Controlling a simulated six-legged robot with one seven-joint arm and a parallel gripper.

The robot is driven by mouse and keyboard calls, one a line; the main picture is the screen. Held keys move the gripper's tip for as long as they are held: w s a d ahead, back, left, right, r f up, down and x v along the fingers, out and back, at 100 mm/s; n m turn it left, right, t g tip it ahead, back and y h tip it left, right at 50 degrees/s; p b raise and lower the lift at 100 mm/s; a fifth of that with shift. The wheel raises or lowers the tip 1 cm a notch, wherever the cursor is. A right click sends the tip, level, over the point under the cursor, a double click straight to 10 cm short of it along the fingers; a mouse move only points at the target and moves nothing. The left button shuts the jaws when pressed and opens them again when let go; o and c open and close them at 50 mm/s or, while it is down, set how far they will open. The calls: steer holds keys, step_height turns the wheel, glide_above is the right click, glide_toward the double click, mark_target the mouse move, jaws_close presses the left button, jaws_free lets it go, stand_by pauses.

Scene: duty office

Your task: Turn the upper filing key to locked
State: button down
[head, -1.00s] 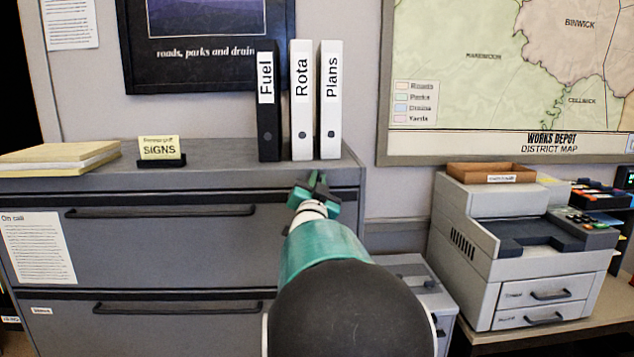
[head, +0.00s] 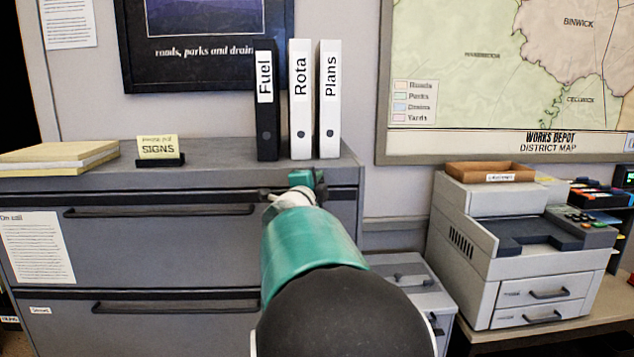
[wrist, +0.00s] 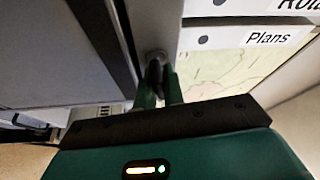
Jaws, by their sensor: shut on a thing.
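The grey filing cabinet (head: 160,240) stands at the left in the head view, with two drawers showing. My gripper (head: 301,184) is at its upper right front, just below the top edge. In the wrist view, the round metal lock (wrist: 156,56) sits on the cabinet front. My gripper's two green fingers (wrist: 160,88) are shut on the dark filing key (wrist: 155,72) at the lock. My gripper hides the key and lock in the head view. The key's exact angle is hard to tell, and no lock marking is readable.
Fuel (head: 267,110), Rota (head: 301,110) and Plans (head: 330,110) binders stand on the cabinet top above my gripper. A signs holder (head: 160,150) and paper stack (head: 60,157) are further left. A printer (head: 520,250) stands on the right.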

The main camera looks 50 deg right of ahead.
steer(key=shift+m+y, duration=0.4)
steer(key=shift+m, duration=0.6)
steer(key=shift+f, duration=0.1)
steer(key=c, duration=1.5)
jaws_free()
steer(key=v, duration=1.3)
steer(key=shift+a, duration=0.45)
